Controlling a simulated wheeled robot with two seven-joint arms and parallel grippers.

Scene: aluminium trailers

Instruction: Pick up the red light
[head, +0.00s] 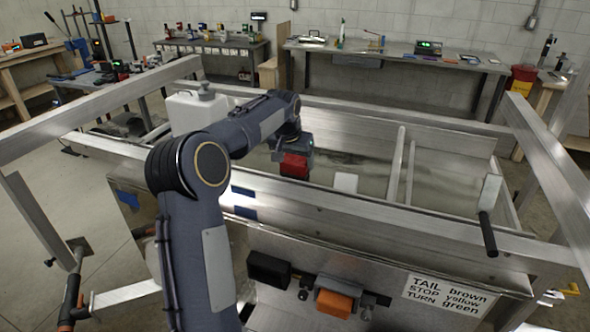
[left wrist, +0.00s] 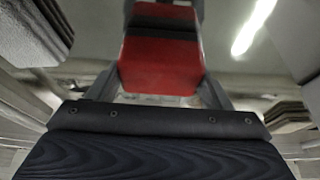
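The red light (head: 294,166) is a small red block with a dark part, held up over the open trailer bed in the head view. My left gripper (head: 298,150) reaches over the trailer's near side and is shut on it. In the left wrist view the red light (left wrist: 161,62) sits between the two grey fingers of the left gripper (left wrist: 162,90), which appear to touch its sides. My right gripper is not in view.
The aluminium trailer (head: 340,218) has raised rails around its bed. A white container (head: 188,115) stands at its left. An orange light (head: 334,304) and a black box (head: 268,268) sit on the near side beside a wiring label (head: 446,295). Workbenches (head: 400,55) line the back wall.

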